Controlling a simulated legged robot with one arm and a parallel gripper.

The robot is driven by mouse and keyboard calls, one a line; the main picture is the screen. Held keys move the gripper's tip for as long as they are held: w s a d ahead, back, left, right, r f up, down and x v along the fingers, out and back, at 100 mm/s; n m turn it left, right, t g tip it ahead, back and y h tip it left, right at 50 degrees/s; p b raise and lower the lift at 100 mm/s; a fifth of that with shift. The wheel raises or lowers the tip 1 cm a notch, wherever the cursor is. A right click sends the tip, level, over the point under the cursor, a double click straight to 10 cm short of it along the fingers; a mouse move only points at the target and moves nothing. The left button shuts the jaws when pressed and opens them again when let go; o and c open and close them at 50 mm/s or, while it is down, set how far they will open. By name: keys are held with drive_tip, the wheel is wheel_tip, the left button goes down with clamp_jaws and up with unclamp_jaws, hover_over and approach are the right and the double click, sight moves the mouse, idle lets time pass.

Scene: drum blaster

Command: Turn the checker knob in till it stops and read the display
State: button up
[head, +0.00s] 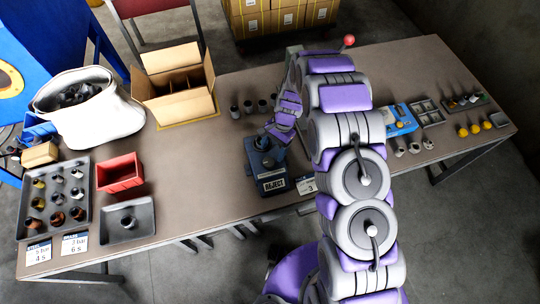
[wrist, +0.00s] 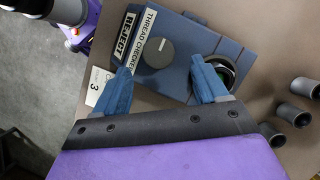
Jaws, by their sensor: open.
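The blue-grey thread checker (head: 256,162) stands on the table at the middle, and it fills the upper part of the wrist view (wrist: 185,32). Its round dark grey knob (wrist: 158,53) has a pale index line. Beside the knob are a white THREAD CHECKER label (wrist: 145,35) and a dark panel reading REJECT (wrist: 125,35). A round port (wrist: 224,68) with a greenish interior is partly hidden by a finger. My gripper (wrist: 160,64) is open above the checker, its blue fingertips on either side of the knob, apparently apart from it. In the head view my arm hides part of this area.
Several grey cylinders (wrist: 289,103) stand beside the checker. A card marked 3 (head: 306,185) lies next to it. A red bin (head: 120,174), a tray of fittings (head: 83,190), a cardboard box (head: 172,82) and a white bag (head: 105,115) are at left.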

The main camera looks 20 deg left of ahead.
drive_tip(key=v, duration=1.2)
drive_tip(key=shift+w+a+f, duration=0.1)
drive_tip(key=n+b, duration=0.2)
drive_tip(key=b, duration=0.8)
approach(269, 161)
drive_tip(key=shift+h, duration=0.4)
drive_tip(key=x, duration=0.9)
drive_tip(key=shift+w+a, duration=0.1)
drive_tip(key=shift+a, duration=0.3)
drive_tip(key=shift+c, duration=0.2)
